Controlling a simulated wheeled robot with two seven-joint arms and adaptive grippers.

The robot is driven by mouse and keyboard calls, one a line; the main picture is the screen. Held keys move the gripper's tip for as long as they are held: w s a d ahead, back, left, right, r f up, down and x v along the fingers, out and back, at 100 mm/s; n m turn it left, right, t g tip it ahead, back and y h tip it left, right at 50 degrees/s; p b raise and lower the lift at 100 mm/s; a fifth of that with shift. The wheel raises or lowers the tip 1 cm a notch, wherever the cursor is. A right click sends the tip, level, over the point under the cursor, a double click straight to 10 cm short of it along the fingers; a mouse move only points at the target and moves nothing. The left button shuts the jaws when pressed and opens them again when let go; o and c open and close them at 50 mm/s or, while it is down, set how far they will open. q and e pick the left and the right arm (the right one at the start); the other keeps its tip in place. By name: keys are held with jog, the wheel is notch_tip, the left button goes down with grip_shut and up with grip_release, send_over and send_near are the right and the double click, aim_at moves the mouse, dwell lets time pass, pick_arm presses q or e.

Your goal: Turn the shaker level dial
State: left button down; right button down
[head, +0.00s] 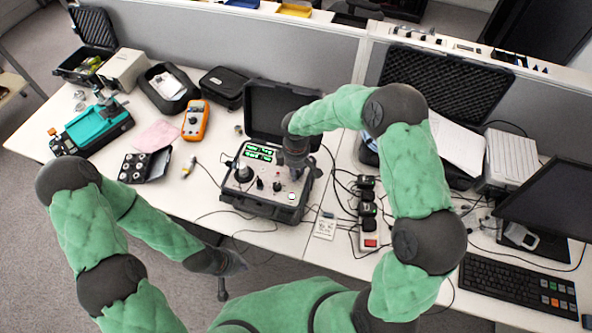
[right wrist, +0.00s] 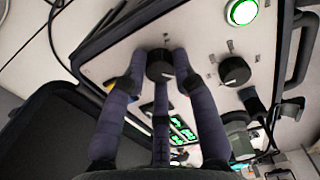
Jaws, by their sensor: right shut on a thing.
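The shaker unit sits in an open black case (head: 238,198) on the table, with a light panel, green displays (head: 258,153), a round shaker head (head: 243,173) and small black knobs (head: 277,186). My right gripper (head: 294,172) reaches down onto the panel's right side. In the right wrist view, its fingers are closed around a black dial (right wrist: 160,66). A second black knob (right wrist: 234,71) and a lit green button (right wrist: 241,11) are beside it. My left gripper (head: 223,289) hangs in front of the table edge, away from the unit; its finger opening is unclear.
An orange multimeter (head: 195,120), a black case (head: 224,88) and a small box of round parts (head: 136,167) lie to the left. A power strip (head: 369,225) with cables is right of the unit. A keyboard (head: 518,286) and monitor stand further right.

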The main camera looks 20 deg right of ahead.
jog(key=c, duration=1)
grip_release()
notch_tip(320, 180, up, 12)
